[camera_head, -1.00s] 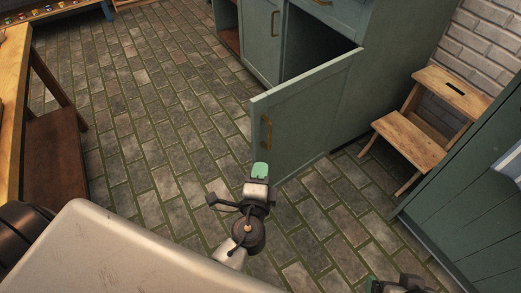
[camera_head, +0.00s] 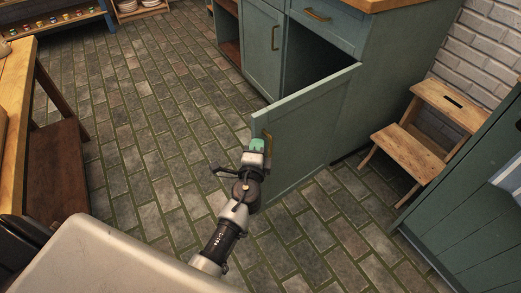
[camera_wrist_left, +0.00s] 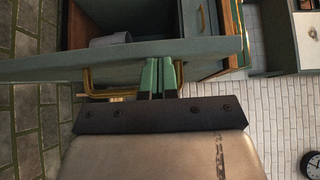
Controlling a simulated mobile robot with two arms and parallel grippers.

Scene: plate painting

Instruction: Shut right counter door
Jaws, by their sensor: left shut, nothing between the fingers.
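The right counter door (camera_head: 305,135) is a green panel that stands wide open from the green counter (camera_head: 400,60). Its brass handle (camera_head: 267,145) is on the face toward me, near the free edge. My left gripper (camera_head: 257,146) is shut and empty, at the door's free edge beside the handle. In the left wrist view the shut green fingertips (camera_wrist_left: 160,75) are close to the door's edge (camera_wrist_left: 130,60), next to the brass handle (camera_wrist_left: 95,88). I cannot tell whether they touch the door. My right gripper is out of view.
The left counter door (camera_head: 262,50) is shut, and an open shelf is left of it. A wooden step stool (camera_head: 425,135) stands right of the counter. A green panel (camera_head: 470,200) is at the right. The brick floor (camera_head: 150,130) left of the door is clear.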

